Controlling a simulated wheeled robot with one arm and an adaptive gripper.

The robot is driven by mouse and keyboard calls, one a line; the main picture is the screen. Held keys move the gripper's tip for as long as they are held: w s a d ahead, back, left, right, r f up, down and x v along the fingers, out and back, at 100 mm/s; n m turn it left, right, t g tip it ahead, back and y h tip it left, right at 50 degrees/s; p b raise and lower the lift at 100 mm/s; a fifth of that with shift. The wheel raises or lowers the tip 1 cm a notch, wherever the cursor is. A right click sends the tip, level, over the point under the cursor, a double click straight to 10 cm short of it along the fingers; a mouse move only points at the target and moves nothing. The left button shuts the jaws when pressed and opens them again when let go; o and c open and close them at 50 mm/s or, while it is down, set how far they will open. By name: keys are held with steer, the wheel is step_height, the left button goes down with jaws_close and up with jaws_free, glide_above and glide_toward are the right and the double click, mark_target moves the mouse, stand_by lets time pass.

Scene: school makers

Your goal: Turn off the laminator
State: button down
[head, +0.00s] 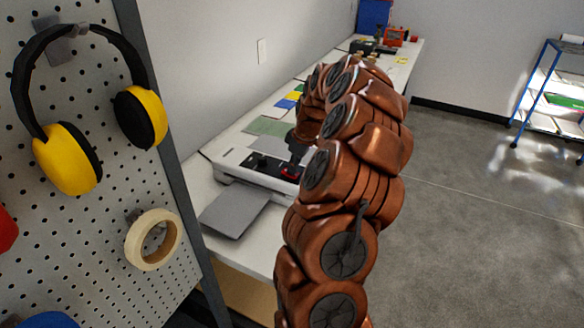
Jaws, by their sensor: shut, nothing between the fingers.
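The laminator (228,157) is a white and grey machine with a dark panel on its top. It stands on the white bench, with a grey tray (236,210) sticking out at its front. A red part (290,171) shows at the right end of the dark panel. My gripper (294,161) is shut and empty, pointing down right over the red part. I cannot tell whether the tips touch it. My copper-coloured arm hides the right end of the laminator and part of the bench.
A pegboard (85,225) close on the left holds yellow ear muffs (66,158) and a tape roll (153,240). Coloured sheets (288,100) lie behind the laminator. Red equipment (394,37) stands at the bench's far end. A blue-framed shelf (540,90) is far right; the floor between is clear.

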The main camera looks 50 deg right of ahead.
steer(key=shift+r, duration=0.1)
steer(key=shift+r, duration=0.3)
steer(key=b+v, duration=0.2)
steer(key=v, duration=1.1)
steer(key=shift+b, duration=0.35)
steer(key=shift+s, duration=0.1)
steer(key=shift+r, duration=0.1)
steer(key=shift+w+a+r+t+p, duration=0.15)
steer(key=shift+w+a+t+p, duration=0.25)
steer(key=shift+w, duration=0.25)
